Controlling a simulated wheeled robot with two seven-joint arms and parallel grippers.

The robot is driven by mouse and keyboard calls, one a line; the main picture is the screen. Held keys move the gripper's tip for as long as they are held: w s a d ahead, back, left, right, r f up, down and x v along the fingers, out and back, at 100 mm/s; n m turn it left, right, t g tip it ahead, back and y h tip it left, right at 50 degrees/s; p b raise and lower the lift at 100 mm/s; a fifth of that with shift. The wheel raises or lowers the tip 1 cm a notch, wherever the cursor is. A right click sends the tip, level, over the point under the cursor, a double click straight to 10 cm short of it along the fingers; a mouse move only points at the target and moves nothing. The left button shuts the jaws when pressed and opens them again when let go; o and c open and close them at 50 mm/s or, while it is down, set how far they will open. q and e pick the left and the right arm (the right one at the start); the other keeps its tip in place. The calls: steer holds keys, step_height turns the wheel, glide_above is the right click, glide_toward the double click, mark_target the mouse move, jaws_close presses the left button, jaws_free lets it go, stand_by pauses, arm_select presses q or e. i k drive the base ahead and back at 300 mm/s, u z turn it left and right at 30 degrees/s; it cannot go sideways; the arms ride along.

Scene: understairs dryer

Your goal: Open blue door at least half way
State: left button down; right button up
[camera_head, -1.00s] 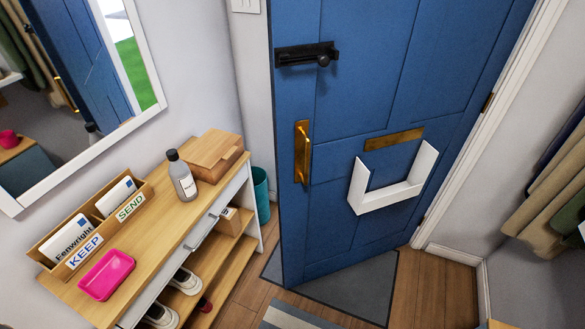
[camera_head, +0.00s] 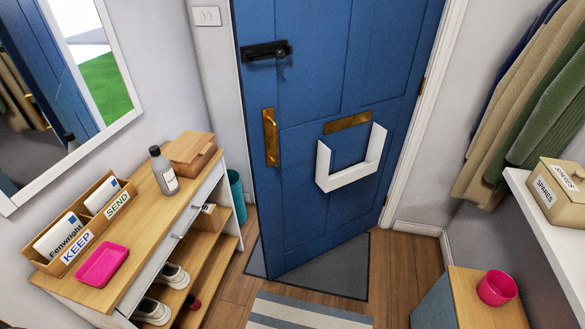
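The blue door (camera_head: 345,75) stands ajar, its free left edge swung into the room over a dark grey mat (camera_head: 340,272). Its hinges are on the right side, at the white frame. A brass pull handle (camera_head: 271,138) is upright near its free edge. A black bolt (camera_head: 266,50) is above the handle. A brass letter plate (camera_head: 347,123) sits at mid height, with a white open-topped basket frame (camera_head: 330,182) below it. Neither of my grippers shows in the view, and nothing is touching the door.
A wooden shoe cabinet (camera_head: 150,240) with a bottle, boxes and a pink tray stands left. A teal bin (camera_head: 237,195) is behind it. A striped rug (camera_head: 300,312) lies in front. Coats, a white shelf (camera_head: 545,225) and a low unit with a pink cup (camera_head: 497,288) are right.

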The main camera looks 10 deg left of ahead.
mark_target(327, 123)
steer(key=z, duration=0.35)
steer(key=k, duration=0.75)
steer(key=u, duration=0.35)
steer(key=i, duration=0.65)
steer(key=u, duration=0.55)
steer(key=i, duration=1)
steer(key=z, duration=0.4)
